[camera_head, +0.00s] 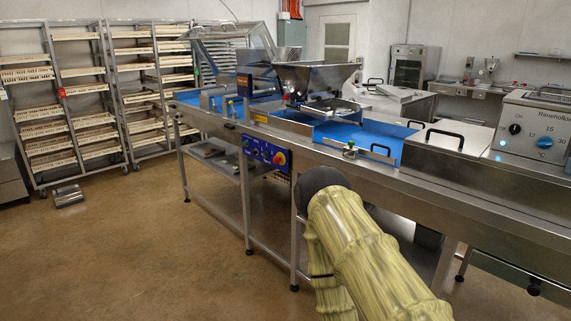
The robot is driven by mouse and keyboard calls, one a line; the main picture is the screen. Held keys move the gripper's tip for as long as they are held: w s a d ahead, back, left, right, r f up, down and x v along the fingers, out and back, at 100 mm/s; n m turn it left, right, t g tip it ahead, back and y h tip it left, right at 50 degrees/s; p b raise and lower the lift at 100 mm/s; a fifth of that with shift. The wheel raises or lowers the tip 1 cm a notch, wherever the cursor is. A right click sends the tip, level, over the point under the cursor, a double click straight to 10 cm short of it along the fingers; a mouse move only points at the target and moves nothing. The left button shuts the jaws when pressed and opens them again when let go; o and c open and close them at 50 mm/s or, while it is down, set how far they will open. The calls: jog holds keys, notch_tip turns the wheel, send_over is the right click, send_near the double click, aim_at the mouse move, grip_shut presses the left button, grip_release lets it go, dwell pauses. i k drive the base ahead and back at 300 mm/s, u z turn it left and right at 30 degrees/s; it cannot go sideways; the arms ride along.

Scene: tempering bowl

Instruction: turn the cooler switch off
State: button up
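A metal control box (536,128) stands at the right edge, on or behind the steel machine. Its front has a black knob (515,129) at the left and a blue knob (545,142) with numbers around it. A blue control panel (264,152) with small buttons and a red knob on yellow (279,158) is on the machine's front side. I cannot tell which of these is the cooler switch or how it is set. My arm, in a yellowish sleeve, rises at the lower middle, in front of the machine. My gripper is not in view.
The long steel machine (470,176) with a blue belt (345,132) and a hopper (313,78) runs across the middle to the right. Racks with trays (90,85) stand at the left. A small metal object (68,196) lies on the floor. The floor (130,250) at front left is clear.

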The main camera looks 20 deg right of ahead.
aim_at(515, 128)
jog(key=z, duration=0.85)
jog(key=i, duration=0.8)
jog(key=z, duration=0.7)
